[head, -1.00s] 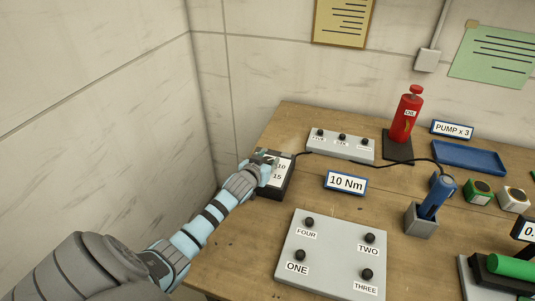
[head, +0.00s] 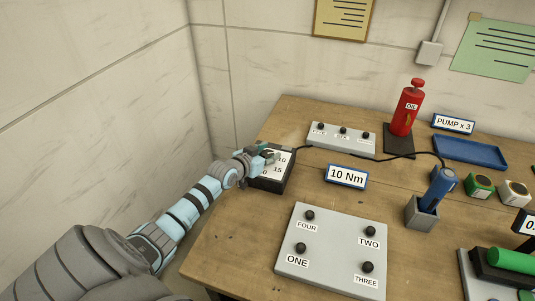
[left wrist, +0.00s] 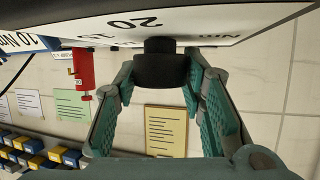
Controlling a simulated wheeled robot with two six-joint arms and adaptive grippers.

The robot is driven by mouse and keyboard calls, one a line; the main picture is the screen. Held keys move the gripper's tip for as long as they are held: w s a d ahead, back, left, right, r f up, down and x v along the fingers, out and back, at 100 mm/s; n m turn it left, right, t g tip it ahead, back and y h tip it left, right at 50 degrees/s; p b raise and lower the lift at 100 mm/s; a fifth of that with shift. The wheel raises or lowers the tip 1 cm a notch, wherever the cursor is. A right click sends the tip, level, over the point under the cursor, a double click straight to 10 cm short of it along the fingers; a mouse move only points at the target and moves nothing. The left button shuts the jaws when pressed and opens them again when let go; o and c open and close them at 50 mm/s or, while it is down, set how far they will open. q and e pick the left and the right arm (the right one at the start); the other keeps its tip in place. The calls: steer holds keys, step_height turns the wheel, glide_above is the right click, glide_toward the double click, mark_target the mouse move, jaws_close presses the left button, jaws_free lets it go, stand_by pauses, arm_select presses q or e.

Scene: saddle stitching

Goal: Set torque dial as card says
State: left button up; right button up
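The torque dial box (head: 284,177) is dark with a white face and stands at the bench's left edge. Its numbers 10 and 15 show in the head view; my gripper covers part of the face. The card (head: 346,177) reads 10 Nm and stands right of the box. My left gripper (head: 268,155) is at the dial. In the left wrist view, its two teal fingers (left wrist: 161,78) are at both sides of the black knob (left wrist: 160,64), seemingly touching it. The 20 shows above the knob there; I cannot see where the knob points. My right gripper is not in view.
A grey box with small black knobs (head: 341,138) stands behind the card, and a grey panel (head: 333,248) with knobs ONE to FOUR in front. A black cable runs to a blue tool (head: 438,190) in its holder.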

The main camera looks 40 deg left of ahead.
arm_select(q)
steer(key=shift+o, duration=1.3)
steer(key=v, duration=1.2)
steer(key=shift+f, duration=0.15)
